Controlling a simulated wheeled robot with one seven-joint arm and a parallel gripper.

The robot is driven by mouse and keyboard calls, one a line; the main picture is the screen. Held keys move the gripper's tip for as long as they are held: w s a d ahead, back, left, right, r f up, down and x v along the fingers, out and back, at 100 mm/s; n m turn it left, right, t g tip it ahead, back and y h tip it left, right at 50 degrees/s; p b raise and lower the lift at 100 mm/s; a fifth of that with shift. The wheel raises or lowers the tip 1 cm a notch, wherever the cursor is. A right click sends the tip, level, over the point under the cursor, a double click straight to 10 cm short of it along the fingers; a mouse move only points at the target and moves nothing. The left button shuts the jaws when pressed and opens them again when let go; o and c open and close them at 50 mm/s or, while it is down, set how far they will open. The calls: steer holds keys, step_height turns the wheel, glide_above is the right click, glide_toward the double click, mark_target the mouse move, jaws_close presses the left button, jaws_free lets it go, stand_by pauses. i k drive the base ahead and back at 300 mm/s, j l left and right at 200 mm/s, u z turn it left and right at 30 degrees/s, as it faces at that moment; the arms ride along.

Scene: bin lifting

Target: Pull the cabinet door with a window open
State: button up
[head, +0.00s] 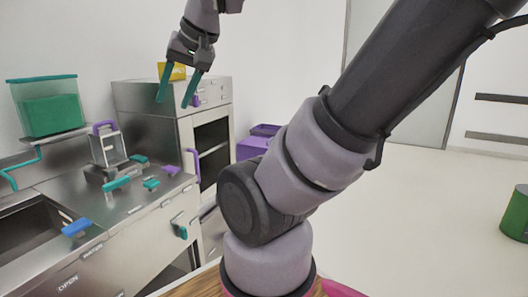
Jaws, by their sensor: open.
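The metal cabinet (150,97) stands left of centre. Its front has a door with a dark window (211,150), and a purple handle (195,165) sits at the door's left side. The door looks shut or nearly so; my arm hides the area to its lower right. My gripper (175,102) hangs down at the top centre-left, with two teal fingers spread apart and nothing between them. It appears in front of the cabinet's top, higher in the picture than the handle and apart from it.
A steel counter (75,205) with a sink, small teal and blue handles and a purple-handled container (108,148) adjoins on the left. A green-filled bin (50,112) stands on a shelf. Purple bins (255,145) are right of the cabinet. Floor at right is open, except a green cylinder (515,213).

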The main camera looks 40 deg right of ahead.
mark_target(184, 125)
steer(key=z, duration=0.8)
steer(key=i+l+u, duration=0.2)
steer(key=i, duration=0.15)
steer(key=i+l+u, duration=0.15)
steer(key=i+l, duration=0.05)
steer(key=i, duration=0.1)
